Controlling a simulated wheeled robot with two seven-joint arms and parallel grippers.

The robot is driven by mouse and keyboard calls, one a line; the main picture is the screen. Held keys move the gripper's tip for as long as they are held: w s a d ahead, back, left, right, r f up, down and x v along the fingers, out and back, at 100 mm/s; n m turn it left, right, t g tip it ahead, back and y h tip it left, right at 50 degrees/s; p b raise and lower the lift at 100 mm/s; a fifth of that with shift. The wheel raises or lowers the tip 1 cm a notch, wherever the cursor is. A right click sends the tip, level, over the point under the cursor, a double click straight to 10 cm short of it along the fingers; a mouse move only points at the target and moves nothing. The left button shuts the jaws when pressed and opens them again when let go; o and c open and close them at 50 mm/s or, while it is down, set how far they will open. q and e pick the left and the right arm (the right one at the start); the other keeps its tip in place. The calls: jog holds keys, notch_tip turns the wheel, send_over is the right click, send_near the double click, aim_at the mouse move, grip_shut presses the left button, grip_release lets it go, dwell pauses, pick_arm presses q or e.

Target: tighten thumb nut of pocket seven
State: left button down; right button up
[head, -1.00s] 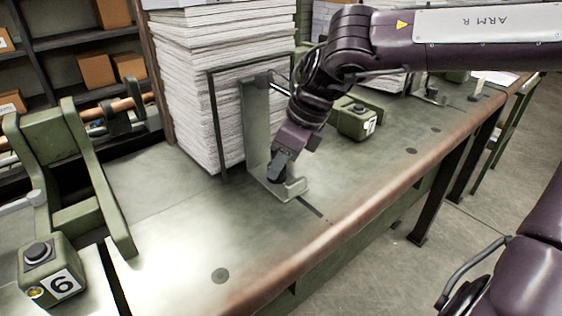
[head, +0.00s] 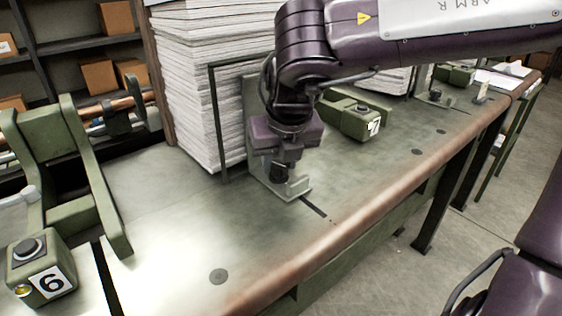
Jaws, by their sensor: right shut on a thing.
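The pocket beside the tall paper stack (head: 188,95) has a grey-green angle bracket (head: 296,192) with a flat foot on the bench. The box marked 7 (head: 352,121) sits just behind it to the right. My right gripper (head: 279,176) comes down over the bracket foot, with its fingers shut on a small dark part that I take for the thumb nut. The fingers and wrist hide most of the nut and the bracket's upright. I cannot tell how tight it is. My left gripper is not in view.
A green box marked 6 (head: 42,268) and a green frame (head: 75,160) stand at the left. The bench top (head: 190,240) is clear in front of the bracket. Further brackets and paper stand beyond my right arm. Shelves with cartons (head: 95,70) are behind.

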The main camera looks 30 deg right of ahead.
jog(key=shift+m+h, duration=0.4)
jog(key=shift+m, duration=0.6)
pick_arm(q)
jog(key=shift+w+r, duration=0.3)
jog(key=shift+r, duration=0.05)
pick_arm(e)
jog(key=shift+a+m+g, duration=0.1)
jog(key=shift+m+g, duration=0.2)
jog(key=shift+m, duration=0.3)
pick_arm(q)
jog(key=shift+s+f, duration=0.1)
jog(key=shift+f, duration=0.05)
pick_arm(e)
jog(key=shift+h, duration=0.3)
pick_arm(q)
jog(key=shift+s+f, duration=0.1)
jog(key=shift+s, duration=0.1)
pick_arm(e)
jog(key=shift+m, duration=0.3)
jog(key=o, duration=0.9)
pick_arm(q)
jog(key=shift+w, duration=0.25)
pick_arm(e)
jog(key=shift+o, duration=0.5)
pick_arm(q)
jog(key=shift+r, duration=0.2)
pick_arm(e)
jog(key=shift+r, duration=0.1)
